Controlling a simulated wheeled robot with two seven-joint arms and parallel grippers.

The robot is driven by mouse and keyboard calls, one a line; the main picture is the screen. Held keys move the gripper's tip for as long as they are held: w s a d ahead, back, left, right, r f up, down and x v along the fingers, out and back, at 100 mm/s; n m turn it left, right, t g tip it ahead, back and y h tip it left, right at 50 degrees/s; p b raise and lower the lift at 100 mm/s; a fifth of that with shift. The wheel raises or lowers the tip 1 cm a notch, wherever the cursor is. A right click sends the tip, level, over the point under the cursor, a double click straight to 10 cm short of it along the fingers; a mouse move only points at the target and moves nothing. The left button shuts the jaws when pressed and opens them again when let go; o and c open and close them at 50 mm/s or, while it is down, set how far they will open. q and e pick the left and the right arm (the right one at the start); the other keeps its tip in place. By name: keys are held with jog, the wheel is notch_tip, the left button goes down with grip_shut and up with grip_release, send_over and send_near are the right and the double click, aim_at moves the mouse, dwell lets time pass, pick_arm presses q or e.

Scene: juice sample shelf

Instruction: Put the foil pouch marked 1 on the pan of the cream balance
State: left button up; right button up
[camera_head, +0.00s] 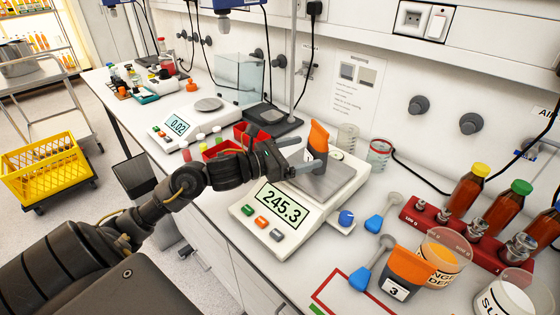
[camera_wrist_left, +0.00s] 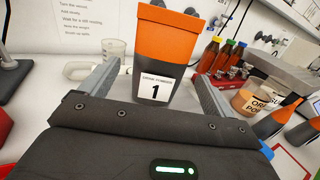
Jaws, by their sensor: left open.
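The foil pouch marked 1 (camera_head: 319,138) has an orange top and a dark body. It stands upright on the metal pan (camera_head: 342,184) of the cream balance (camera_head: 248,220), whose display reads 245.3. In the left wrist view the pouch (camera_wrist_left: 165,45) shows its label with a 1. My left gripper (camera_head: 303,157) is open, its fingers on either side of the pouch, with gaps visible in the left wrist view (camera_wrist_left: 157,90). Its fingers partly hide the pouch's lower part in the head view. My right gripper is not in view.
A second balance (camera_head: 180,130) reading 0.02 stands further back left. A pouch marked 3 (camera_head: 408,270), blue-handled scoops (camera_head: 375,222) and a red rack (camera_head: 425,218) of brown bottles are at right. Glass beakers (camera_head: 379,152) stand behind the pan. A red tray (camera_head: 222,148) lies left.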

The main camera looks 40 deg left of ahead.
pick_arm(q)
jog(key=b+v, duration=0.1)
jog(key=v, duration=0.5)
jog(key=shift+s+a+f+b, duration=0.1)
jog(key=shift+s+a+b, duration=0.1)
jog(key=shift+b, duration=0.15)
jog(key=shift+s+a, duration=0.1)
jog(key=shift+s, duration=0.2)
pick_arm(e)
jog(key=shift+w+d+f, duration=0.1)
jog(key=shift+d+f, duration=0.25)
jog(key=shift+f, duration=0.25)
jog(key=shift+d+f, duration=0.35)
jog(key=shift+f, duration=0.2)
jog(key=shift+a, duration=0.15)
